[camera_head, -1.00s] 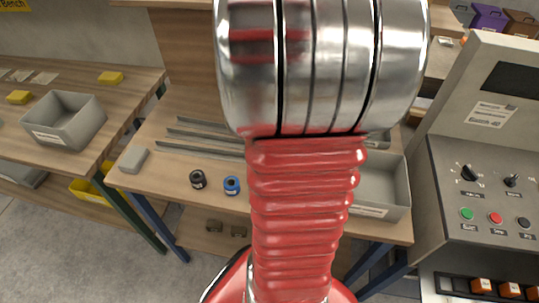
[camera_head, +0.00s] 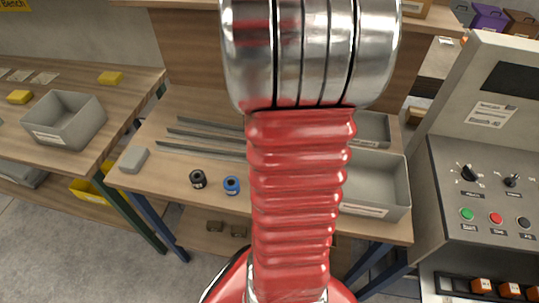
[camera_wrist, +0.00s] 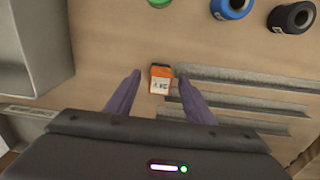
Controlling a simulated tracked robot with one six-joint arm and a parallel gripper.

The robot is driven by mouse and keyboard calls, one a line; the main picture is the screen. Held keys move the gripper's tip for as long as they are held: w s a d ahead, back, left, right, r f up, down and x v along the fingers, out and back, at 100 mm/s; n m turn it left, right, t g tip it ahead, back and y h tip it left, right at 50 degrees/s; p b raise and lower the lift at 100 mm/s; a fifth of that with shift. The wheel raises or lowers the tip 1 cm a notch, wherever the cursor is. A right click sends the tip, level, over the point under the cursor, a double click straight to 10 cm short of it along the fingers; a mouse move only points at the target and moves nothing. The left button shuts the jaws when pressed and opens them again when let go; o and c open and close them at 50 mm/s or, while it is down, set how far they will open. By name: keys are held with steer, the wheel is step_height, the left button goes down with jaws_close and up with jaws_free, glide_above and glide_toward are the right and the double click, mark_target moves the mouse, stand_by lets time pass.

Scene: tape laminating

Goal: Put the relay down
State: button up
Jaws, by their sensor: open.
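The relay, a small orange block with a white label (camera_wrist: 161,80), lies on the wooden bench top (camera_wrist: 105,45) in the wrist view. My gripper (camera_wrist: 159,77) is open, with one purple finger on each side of the relay. A gap shows between each finger and the relay, which looks free of both. In the head view my arm hides the relay and the gripper.
Grey metal strips (camera_wrist: 245,85) lie close on the right of the relay in the wrist view. Black (camera_head: 198,179), blue (camera_head: 231,185) and green (camera_wrist: 158,2) rolls stand nearby. A grey bin (camera_head: 382,185) is at the bench's right. A control panel (camera_head: 485,185) stands further right.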

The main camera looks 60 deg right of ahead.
steer(key=shift+c, duration=0.5)
jaws_close()
step_height(320, 180, up, 10)
stand_by(0.6)
stand_by(0.9)
